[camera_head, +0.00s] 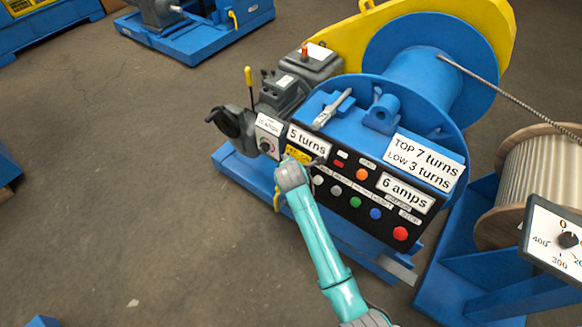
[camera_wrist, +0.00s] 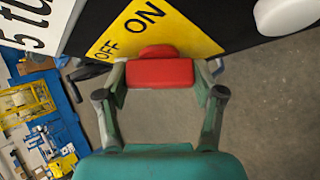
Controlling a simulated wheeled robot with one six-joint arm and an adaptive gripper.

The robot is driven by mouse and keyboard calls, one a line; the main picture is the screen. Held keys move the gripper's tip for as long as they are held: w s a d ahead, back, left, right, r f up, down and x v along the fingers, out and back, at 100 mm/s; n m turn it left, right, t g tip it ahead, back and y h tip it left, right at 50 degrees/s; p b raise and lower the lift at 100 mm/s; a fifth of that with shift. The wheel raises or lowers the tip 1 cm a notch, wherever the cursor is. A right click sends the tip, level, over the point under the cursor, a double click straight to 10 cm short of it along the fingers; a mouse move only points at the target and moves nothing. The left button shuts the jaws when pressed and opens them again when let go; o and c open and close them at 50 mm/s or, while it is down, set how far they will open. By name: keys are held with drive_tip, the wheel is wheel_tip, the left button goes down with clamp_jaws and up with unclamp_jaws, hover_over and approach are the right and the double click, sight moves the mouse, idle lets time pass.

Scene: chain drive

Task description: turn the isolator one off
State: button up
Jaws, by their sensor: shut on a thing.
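The isolator has a yellow plate (camera_wrist: 160,35) marked OFF and ON and a red handle (camera_wrist: 160,73), both seen in the wrist view. My gripper (camera_wrist: 160,76) is shut on the red handle, with one finger at each end of it. The handle lies level across the wrist picture, and its upper part meets the yellow plate. In the head view the yellow plate (camera_head: 298,154) shows at the left of the black control panel (camera_head: 340,210), below the "5 turns" label. My gripper's wrist covers the handle there.
Several coloured buttons and a red button (camera_head: 400,233) sit right of my gripper on the panel. A round knob (camera_head: 267,146) on a white plate and a black wheel (camera_head: 232,121) stand to the left. A blue winch drum (camera_head: 425,75) rises behind. Open floor lies left.

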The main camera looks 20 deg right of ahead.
drive_tip(key=o, duration=1.1)
drive_tip(key=shift+o, duration=0.2)
drive_tip(key=v, duration=1.2)
